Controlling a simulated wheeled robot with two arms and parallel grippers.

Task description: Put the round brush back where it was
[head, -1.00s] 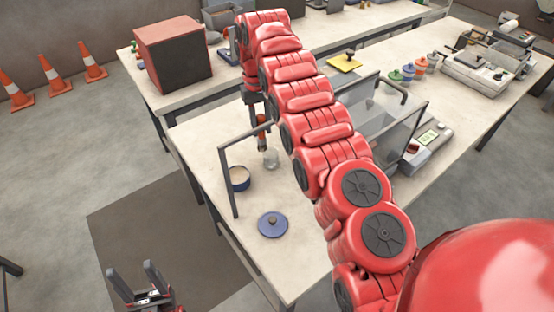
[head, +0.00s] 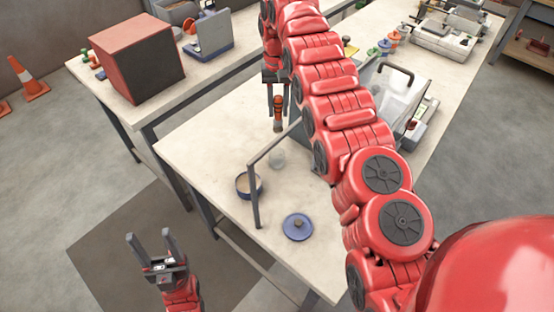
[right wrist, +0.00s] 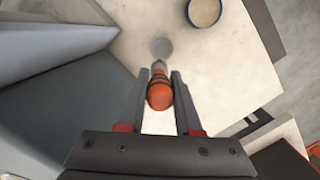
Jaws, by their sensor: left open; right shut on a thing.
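The round brush, with an orange handle with dark bands (head: 278,115), is in my right gripper (head: 278,97). In the right wrist view the orange handle (right wrist: 160,92) sits between the two fingers of the right gripper (right wrist: 160,95), its narrow end pointing up the picture. A grey, see-through round thing (head: 277,158) is on the table beyond that end, apart from the brush in the head view. It shows in the wrist view too (right wrist: 162,47). I cannot tell the bristles clearly. My left gripper (head: 150,248) is open and empty, over the floor mat.
A blue pan with tan contents (head: 242,194) and a blue knobbed lid (head: 298,228) sit on the near table (head: 190,150), beside a dark bar frame (head: 254,185). A clear-walled enclosure (head: 395,95) stands right of my right arm. A red-black box (head: 140,65) is on the back table.

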